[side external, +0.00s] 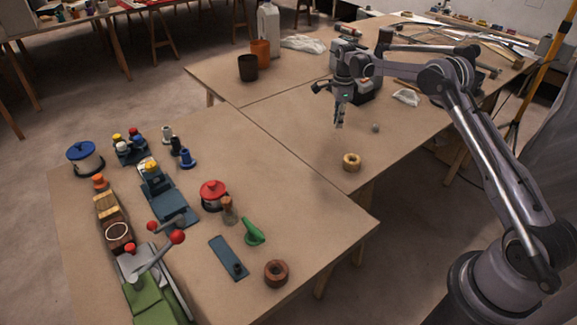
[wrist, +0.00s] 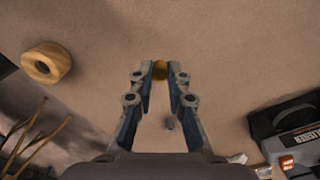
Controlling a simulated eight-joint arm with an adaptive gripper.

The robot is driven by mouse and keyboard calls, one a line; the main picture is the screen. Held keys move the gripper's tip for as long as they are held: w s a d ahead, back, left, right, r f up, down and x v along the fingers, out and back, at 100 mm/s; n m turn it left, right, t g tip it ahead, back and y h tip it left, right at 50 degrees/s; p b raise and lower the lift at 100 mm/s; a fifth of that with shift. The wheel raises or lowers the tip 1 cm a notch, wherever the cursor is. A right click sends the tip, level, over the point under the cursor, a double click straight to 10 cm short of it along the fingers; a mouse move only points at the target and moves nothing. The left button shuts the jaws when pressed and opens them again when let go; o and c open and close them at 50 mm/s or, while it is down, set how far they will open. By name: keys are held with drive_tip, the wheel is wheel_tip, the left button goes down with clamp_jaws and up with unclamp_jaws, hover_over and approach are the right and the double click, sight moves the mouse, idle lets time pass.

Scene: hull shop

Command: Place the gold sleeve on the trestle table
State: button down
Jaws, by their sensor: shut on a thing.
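The gold sleeve (wrist: 160,69) shows as a small gold round piece between the fingertips in the wrist view. My gripper (wrist: 160,72) is shut on it. In the side view my gripper (side external: 339,122) points down over the brown trestle table (side external: 300,125), in its middle part. The sleeve is too small or hidden there to make out. I cannot tell whether it touches the tabletop.
A tan ring (side external: 352,162) lies near the front table edge, left in the wrist view (wrist: 46,63). A small grey knob (side external: 376,127) stands close by. A black polisher (side external: 368,88) sits behind my gripper. Two cups and a jug (side external: 268,30) stand farther back. Front-left tabletop is crowded.

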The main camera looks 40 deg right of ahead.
drive_tip(key=shift+f, duration=1.8)
drive_tip(key=shift+f, duration=0.15)
drive_tip(key=c, duration=1.3)
unclamp_jaws()
